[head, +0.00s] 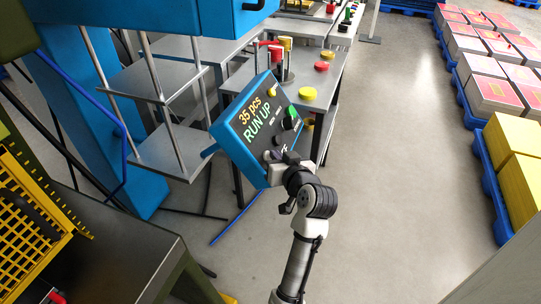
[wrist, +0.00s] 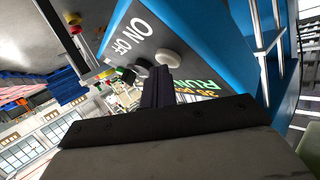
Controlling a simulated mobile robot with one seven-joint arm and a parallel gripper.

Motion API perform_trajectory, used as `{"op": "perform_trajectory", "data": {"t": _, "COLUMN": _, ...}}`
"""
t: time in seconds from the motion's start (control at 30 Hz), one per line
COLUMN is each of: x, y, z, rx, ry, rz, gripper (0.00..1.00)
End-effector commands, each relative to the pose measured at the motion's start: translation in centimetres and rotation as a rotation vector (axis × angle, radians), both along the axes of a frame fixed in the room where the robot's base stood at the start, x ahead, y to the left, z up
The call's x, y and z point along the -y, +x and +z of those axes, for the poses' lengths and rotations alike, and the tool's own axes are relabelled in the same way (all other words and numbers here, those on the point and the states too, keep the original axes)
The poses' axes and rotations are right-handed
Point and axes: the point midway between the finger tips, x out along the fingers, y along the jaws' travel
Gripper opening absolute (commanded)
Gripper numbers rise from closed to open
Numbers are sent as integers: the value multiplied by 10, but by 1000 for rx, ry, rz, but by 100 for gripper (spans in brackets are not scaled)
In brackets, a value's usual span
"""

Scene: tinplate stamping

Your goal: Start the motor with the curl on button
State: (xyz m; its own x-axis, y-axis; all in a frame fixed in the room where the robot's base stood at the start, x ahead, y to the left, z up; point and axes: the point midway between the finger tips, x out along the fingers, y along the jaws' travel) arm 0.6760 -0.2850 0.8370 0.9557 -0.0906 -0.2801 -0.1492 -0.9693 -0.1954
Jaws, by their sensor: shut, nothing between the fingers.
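The blue-framed control panel (head: 232,138) stands tilted in the middle of the head view, with "35 pcs" and "RUN UP" on its dark face. A green control (head: 293,112), a black knob (head: 288,124) and a small yellow button (head: 271,92) show there. My gripper (head: 282,157) is at the panel's lower right corner and hides part of the lettering. In the wrist view, its shut, empty fingers (wrist: 158,84) point at a pale round button (wrist: 170,58) beside the "ON OFF" lettering. Whether they touch it, I cannot tell. No "curl" label is readable.
A grey table (head: 330,80) behind the panel carries red and yellow round pieces. A shelved blue machine (head: 88,110) stands left. A dark bench (head: 110,255) is at lower left. Pallets with stacks (head: 515,165) line the right; the floor between (head: 410,130) is clear.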

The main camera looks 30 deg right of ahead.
Motion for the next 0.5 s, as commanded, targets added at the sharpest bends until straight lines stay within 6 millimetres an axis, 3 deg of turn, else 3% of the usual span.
{"op": "perform_trajectory", "data": {"t": 0.5, "x": 1, "y": -2, "z": 1, "rx": -3, "ry": 2, "rz": 2, "gripper": 0}}
